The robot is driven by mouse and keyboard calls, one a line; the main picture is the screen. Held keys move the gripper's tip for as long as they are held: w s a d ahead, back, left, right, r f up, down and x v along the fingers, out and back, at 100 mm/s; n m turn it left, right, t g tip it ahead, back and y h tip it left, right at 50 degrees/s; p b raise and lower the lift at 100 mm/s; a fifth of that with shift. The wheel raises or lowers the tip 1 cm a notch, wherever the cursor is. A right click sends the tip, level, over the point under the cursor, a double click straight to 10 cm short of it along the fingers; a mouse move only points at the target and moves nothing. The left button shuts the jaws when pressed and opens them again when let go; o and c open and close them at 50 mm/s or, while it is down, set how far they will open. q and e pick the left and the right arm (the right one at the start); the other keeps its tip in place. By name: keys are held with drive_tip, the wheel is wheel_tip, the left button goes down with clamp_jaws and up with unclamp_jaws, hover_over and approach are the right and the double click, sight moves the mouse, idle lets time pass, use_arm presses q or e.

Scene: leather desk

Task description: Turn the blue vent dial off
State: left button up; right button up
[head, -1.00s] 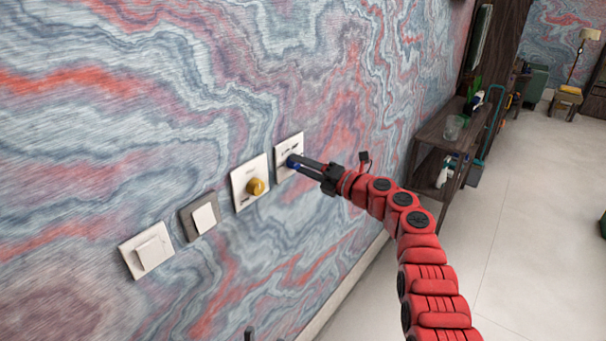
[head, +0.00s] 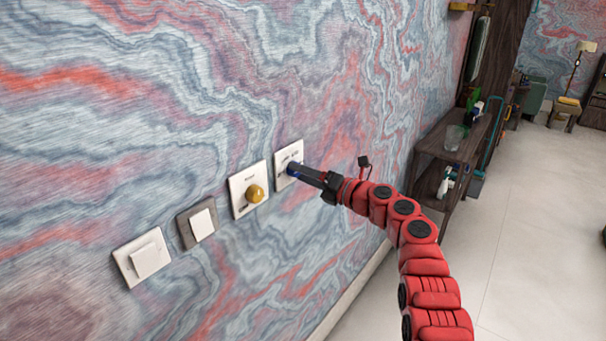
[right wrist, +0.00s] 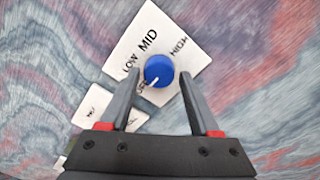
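The blue vent dial (head: 292,169) sits on a white wall plate (head: 285,154), the farthest right in the row. In the right wrist view the blue dial (right wrist: 158,70) shows a white pointer mark aimed down-left, at or close to the partly hidden OFF label. LOW, MID and HIGH are also printed around it. My right gripper (head: 301,171) is at the dial. In the right wrist view my right gripper (right wrist: 159,72) is open, one finger on each side of the dial, with a small gap visible on both sides. My left gripper is out of view.
Left of the vent plate are a plate with a yellow knob (head: 255,194), a grey-framed switch (head: 201,224) and a white switch (head: 148,257). A dark wooden shelf (head: 440,152) stands along the wall at right. The floor (head: 520,240) beside my arm is clear.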

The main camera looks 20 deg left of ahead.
drive_tip(key=shift+o, duration=0.8)
drive_tip(key=shift+d, duration=0.1)
drive_tip(key=b+v, duration=0.2)
drive_tip(key=v, duration=1.5)
drive_tip(key=shift+s, duration=0.15)
